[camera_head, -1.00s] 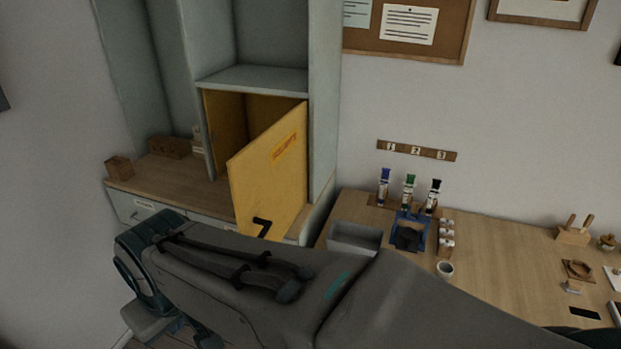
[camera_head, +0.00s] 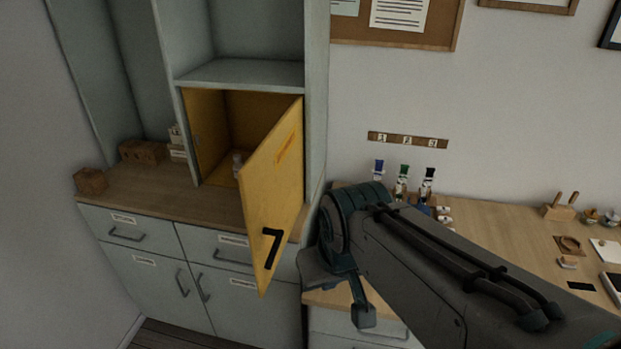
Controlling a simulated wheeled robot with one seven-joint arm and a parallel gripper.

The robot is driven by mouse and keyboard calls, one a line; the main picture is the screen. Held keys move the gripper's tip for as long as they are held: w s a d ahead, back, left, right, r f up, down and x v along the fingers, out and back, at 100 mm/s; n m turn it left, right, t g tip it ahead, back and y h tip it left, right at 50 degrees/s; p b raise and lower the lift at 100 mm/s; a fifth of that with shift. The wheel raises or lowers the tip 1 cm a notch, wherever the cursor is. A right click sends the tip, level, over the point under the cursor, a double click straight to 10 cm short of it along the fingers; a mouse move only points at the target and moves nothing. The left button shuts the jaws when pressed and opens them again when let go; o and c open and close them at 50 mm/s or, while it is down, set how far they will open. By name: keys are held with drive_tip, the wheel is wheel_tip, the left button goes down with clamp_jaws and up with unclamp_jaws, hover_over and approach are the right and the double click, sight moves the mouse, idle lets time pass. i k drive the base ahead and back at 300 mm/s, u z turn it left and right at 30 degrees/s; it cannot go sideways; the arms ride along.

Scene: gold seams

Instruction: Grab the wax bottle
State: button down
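The yellow door (camera_head: 275,190) is swung open toward me and hides the right part of the interior. My arm reaches in from the lower right. My gripper (camera_head: 363,314) hangs low in front of the desk, right of the door and apart from it. Its fingers are too small and dark to tell open from shut.
The black door handle (camera_head: 271,247) and door edge jut out left of my arm. Brown blocks (camera_head: 91,181) sit on the wooden counter (camera_head: 150,195). Markers (camera_head: 403,178) stand on the desk (camera_head: 480,245) behind my arm. Floor is free at lower left.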

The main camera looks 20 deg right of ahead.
sight(238, 166)
drive_tip(key=z, duration=2.05)
drive_tip(key=k, duration=1.3)
drive_tip(key=u, duration=1.6)
drive_tip(key=i, duration=0.5)
drive_tip(key=z, duration=0.05)
